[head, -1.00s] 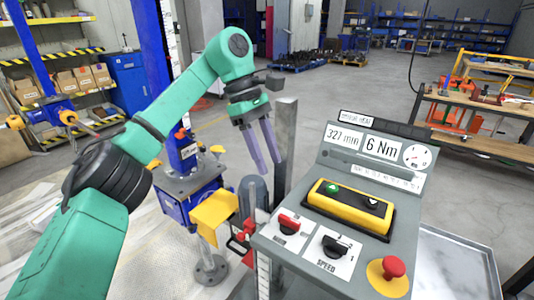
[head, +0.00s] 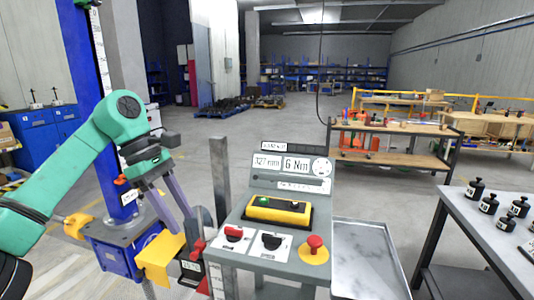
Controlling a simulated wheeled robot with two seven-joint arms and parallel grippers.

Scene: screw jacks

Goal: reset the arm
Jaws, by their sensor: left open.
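My left arm comes in from the left, green with black joints. Its left gripper (head: 174,213) points down with two long grey-purple fingers, apart and with nothing seen between them. The gripper is left of the control console (head: 262,210) and in front of the blue screw jack (head: 113,245) with its yellow block (head: 160,256). In this view the fingertips overlap the jack's right side; I cannot tell whether they touch anything. The console shows 327 mm and 6 Nm. My right gripper is not in view.
A grey post (head: 220,180) stands close to the right of the gripper. A metal tray (head: 368,262) is right of the console. A table (head: 475,225) with several black weights is at the far right. A wooden workbench (head: 392,153) stands behind, with open floor before it.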

